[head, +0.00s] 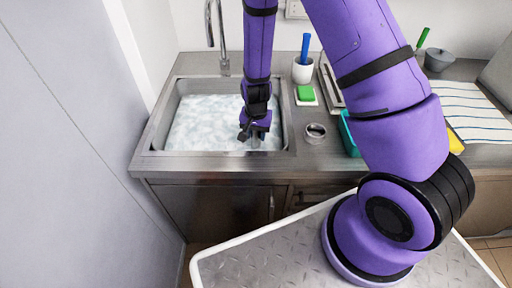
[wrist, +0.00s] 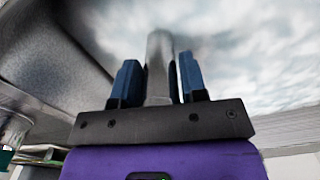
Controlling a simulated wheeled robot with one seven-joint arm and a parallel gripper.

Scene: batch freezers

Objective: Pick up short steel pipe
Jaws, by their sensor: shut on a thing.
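The short steel pipe (wrist: 159,62) is a plain grey cylinder between the two blue fingers in the wrist view. My gripper (head: 254,133) points down over the sink (head: 286,115), near its front right corner, and is shut on the pipe. It also shows in the wrist view (wrist: 159,82). The sink is filled with whitish, foamy-looking water (head: 200,125). In the head view the pipe is mostly hidden by my gripper. I cannot tell whether its lower end is in the water.
A round steel ring or cup (head: 315,131) stands on the counter right of the sink. Behind it are a green sponge (head: 305,93) and a white cup (head: 303,70) with a blue-handled tool. A tap (head: 222,45) rises behind the sink. A teal container (head: 347,135) is partly hidden by my arm.

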